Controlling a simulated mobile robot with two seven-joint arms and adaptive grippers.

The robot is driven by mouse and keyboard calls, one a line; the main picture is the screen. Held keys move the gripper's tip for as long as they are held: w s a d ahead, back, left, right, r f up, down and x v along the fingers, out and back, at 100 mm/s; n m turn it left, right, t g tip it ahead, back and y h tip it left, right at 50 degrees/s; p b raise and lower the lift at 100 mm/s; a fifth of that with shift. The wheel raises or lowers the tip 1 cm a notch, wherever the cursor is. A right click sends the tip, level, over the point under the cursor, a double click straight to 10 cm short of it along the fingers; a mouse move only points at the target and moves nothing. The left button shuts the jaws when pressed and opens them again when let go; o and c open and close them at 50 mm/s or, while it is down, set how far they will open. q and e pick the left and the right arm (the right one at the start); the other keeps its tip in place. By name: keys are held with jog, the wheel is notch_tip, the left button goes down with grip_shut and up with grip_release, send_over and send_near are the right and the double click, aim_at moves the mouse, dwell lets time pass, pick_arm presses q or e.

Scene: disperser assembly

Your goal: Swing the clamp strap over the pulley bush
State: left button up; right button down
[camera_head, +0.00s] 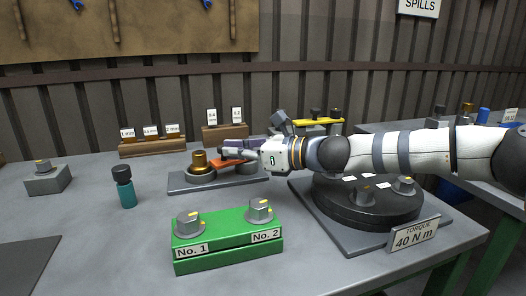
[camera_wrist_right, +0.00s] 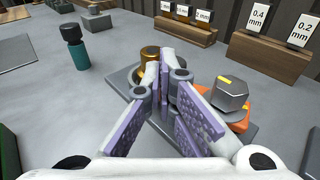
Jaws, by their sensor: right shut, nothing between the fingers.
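The brass pulley bush (camera_head: 199,161) stands upright at the left of a grey base plate (camera_head: 181,187). It also shows in the wrist view (camera_wrist_right: 149,52), partly behind my fingertips. The orange clamp strap (camera_head: 222,162) lies right of the bush in the head view. In the wrist view the strap (camera_wrist_right: 239,123) sits under a grey hex knob (camera_wrist_right: 231,93) with a yellow mark; the rest is hidden behind my fingers. My right gripper (camera_wrist_right: 166,60) is shut and empty, its tips close to the bush; contact cannot be told. My left gripper is out of view.
A green block (camera_head: 227,252) with two knobs stands in front. A round black turntable (camera_head: 365,212) lies under my right arm. A teal-bodied bottle (camera_head: 127,193) stands at left. Wooden gauge racks (camera_head: 152,148) stand behind. The table's front left is mostly clear.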

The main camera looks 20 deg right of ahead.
jog(key=shift+w+a, duration=0.25)
jog(key=shift+w, duration=0.05)
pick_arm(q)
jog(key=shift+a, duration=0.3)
pick_arm(e)
jog(key=shift+w+a, duration=0.15)
jog(key=shift+w, duration=0.15)
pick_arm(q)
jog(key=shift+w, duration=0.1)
pick_arm(e)
jog(key=shift+w+a, duration=0.1)
jog(key=shift+w, duration=0.05)
